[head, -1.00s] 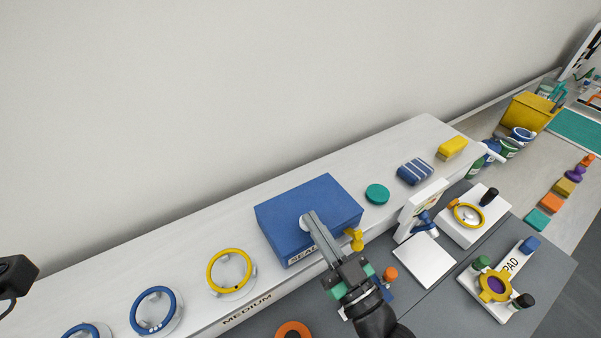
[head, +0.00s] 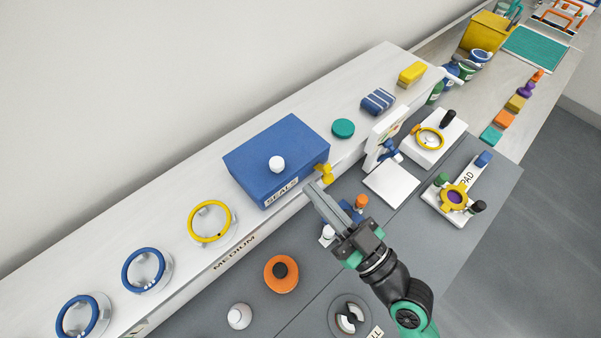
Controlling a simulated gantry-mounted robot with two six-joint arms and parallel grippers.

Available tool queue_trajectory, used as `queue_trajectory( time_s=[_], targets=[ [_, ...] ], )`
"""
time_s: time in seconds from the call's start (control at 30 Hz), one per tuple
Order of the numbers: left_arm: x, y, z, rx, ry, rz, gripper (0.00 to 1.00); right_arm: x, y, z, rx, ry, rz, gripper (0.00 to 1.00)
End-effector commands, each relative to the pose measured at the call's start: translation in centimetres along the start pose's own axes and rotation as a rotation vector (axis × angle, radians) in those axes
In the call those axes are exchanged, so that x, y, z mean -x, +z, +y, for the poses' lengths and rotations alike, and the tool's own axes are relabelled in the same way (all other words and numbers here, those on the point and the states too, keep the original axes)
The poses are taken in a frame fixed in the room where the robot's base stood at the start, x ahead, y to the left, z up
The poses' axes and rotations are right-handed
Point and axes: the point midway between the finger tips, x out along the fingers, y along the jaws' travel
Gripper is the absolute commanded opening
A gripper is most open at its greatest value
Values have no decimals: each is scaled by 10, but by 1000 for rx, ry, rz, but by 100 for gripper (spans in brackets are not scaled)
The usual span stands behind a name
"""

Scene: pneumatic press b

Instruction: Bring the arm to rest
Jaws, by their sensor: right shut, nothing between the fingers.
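My right gripper (head: 322,201) is shut and empty. It hangs over the grey worktop (head: 227,291), just in front of the blue box's near right corner. The blue box (head: 290,147) marked SEALS sits on the white shelf, with a white round knob (head: 277,164) on its top. The gripper is apart from the knob, which shows in full. My left gripper is not in the head view.
A yellow piece (head: 324,174) is close beside the fingers. An orange ring part (head: 281,274) and a white knob (head: 239,316) stand on the worktop. Yellow (head: 193,228) and blue rings stand along the shelf. A white press-like stand (head: 391,184) is right of the gripper.

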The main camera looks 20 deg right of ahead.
Motion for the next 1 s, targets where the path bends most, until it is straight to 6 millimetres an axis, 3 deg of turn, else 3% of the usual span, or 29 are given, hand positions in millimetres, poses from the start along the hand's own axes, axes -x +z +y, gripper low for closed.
queue_trajectory(
  time_s=[0.43,0.57,0.67,0.8,1.0],
  targets=[
    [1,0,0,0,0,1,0,5,-1,0,1,-1,2,0],
    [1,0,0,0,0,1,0,-9,-25,2,21,-7,63,0],
    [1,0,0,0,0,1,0,-32,-80,5,76,-15,192,0],
    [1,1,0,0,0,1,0,-59,-186,8,231,7,398,0],
    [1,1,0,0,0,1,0,-63,-301,13,346,84,573,0]
  ],
)
